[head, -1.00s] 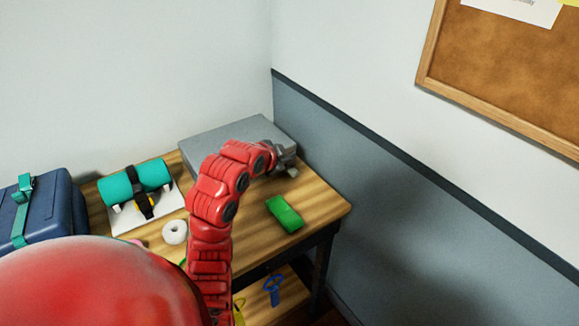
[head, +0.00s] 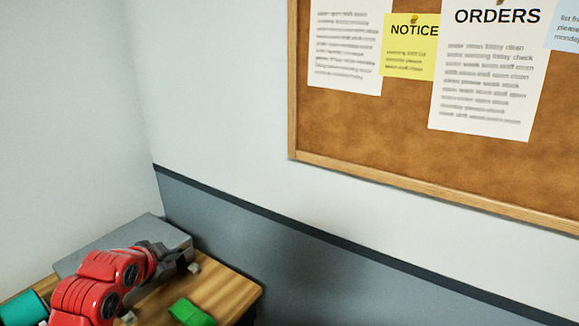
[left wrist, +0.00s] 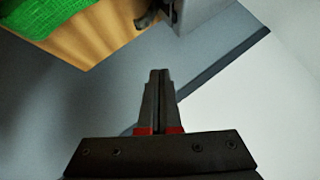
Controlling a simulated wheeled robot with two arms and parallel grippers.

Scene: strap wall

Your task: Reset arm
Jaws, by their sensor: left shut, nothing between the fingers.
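My left arm reaches in from the lower left in the head view. Its left gripper (head: 186,255) is over the right end of a flat grey case (head: 125,235) on the table. In the left wrist view the left gripper (left wrist: 160,75) has its fingers together with nothing between them. My right gripper is in no view.
The wooden table (head: 235,290) ends at the grey-blue lower wall (head: 330,275). A teal roll (head: 25,308) shows at the lower left. A small pale piece (head: 194,267) sits by the gripper. A cork board (head: 380,135) with papers hangs on the right wall.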

